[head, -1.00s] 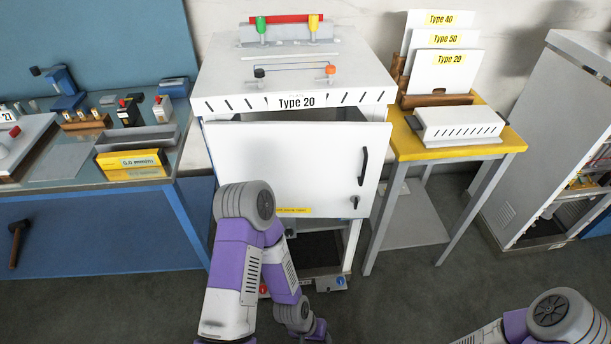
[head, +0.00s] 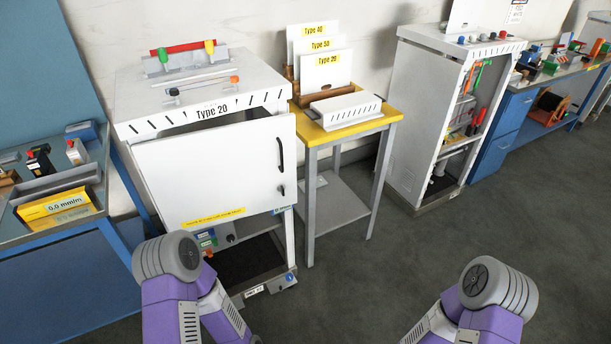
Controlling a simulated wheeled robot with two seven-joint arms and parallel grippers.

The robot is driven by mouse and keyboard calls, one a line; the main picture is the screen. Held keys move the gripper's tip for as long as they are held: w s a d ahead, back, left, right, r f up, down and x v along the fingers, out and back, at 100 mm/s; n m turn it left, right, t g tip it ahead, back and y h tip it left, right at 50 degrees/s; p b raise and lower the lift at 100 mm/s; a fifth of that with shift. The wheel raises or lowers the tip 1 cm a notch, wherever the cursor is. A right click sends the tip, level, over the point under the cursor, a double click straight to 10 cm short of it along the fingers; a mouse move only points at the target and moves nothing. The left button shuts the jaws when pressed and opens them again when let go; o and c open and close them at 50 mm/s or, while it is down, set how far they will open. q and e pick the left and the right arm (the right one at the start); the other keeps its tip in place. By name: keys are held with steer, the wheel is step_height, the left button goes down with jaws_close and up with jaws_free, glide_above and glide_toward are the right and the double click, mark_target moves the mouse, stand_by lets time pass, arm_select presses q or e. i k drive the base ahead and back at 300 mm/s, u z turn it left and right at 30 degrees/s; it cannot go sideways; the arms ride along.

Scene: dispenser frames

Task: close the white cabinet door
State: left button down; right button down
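The white cabinet (head: 270,90) labelled "Type 20" stands left of centre in the head view. Its white door (head: 220,165) is partly open and stands out from the front, with a dark gap above its top edge. The door has a black handle (head: 281,155) near its right edge and a yellow strip along the bottom. My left arm's purple and white links are in front of the cabinet's lower left, and my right arm's are at the lower right. Neither gripper shows in the view; both are below the frame's edge.
A yellow-topped table (head: 365,120) stands right of the cabinet. Further right is a tall open-fronted cabinet (head: 415,110) with tools, then a blue workbench (head: 505,130). Another blue bench (head: 70,235) is at the left. The grey floor (head: 380,270) is clear in the middle.

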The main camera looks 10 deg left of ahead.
mark_target(196, 181)
steer(key=z, duration=0.15)
steer(key=i, duration=0.9)
steer(key=u, duration=0.25)
